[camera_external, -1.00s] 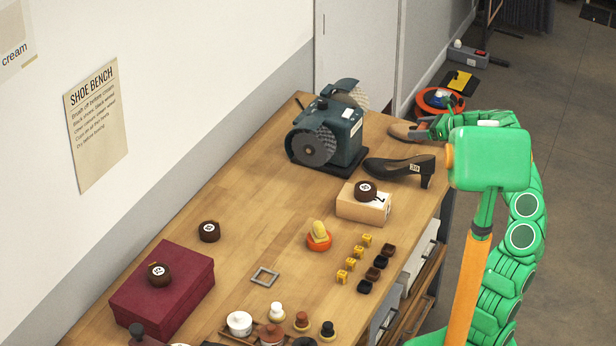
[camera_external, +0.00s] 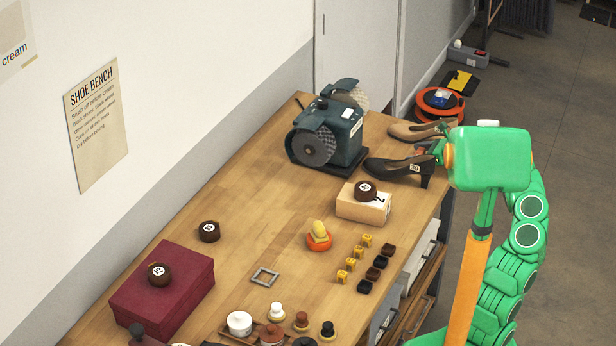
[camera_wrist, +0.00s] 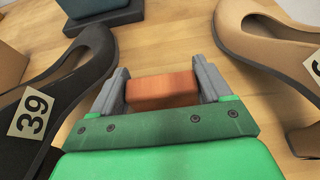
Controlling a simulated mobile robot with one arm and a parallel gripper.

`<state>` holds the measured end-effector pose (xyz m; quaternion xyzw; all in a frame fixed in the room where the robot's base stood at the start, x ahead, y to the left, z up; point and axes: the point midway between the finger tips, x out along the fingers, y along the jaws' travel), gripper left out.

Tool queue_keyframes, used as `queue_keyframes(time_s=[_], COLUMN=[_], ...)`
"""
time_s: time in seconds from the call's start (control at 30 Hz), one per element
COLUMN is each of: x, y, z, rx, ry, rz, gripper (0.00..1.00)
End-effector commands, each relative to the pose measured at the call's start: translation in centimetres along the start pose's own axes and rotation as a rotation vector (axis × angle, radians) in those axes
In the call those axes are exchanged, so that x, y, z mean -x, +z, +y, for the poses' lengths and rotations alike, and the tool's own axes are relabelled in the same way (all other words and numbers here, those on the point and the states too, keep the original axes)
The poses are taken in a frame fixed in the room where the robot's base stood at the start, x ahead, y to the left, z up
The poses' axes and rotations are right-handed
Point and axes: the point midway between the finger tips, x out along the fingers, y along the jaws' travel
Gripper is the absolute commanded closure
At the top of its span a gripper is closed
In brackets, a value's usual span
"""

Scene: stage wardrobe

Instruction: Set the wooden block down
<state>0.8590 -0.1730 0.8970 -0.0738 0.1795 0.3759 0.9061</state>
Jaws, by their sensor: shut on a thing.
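The wooden block (camera_wrist: 163,92) is reddish brown and sits between the two grey fingers of my gripper (camera_wrist: 162,78), which is shut on it. The wood bench top shows ahead of it. I cannot tell whether the block touches the bench. In the external view the block (camera_external: 420,149) is a small reddish patch, partly hidden. My gripper (camera_external: 428,148) is there at the bench's right edge, between a black shoe (camera_external: 397,168) and a tan shoe (camera_external: 412,131). In the wrist view the black shoe (camera_wrist: 70,85) is left and the tan shoe (camera_wrist: 262,45) right.
A dark green polishing machine (camera_external: 335,137) stands left of the shoes. A pale box (camera_external: 362,207) with a brown round tin (camera_external: 366,190) on top stands in front of the black shoe. Bare bench top (camera_external: 245,180) lies farther left. Small tins and blocks stand nearer the front.

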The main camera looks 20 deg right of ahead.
Motion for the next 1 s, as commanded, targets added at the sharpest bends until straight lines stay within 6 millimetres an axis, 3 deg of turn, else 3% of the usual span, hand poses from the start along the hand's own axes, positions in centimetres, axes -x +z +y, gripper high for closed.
queue_keyframes(time_s=[0.37, 0.4, 0.53, 0.83, 1.0], x=[-0.1, -0.1, -0.1, 0.0, 1.5], y=[-0.3, -0.3, -0.2, 0.0, 0.1], z=[0.0, 0.0, -0.1, -0.1, -0.1], rx=[0.0, 0.001, 0.001, 0.002, 0.002], ry=[-0.001, -0.001, -0.001, -0.001, -0.003], rz=[0.0, 0.0, 0.0, 0.0, 0.001], gripper=[0.51, 0.18, 0.0, 0.0, 0.0])
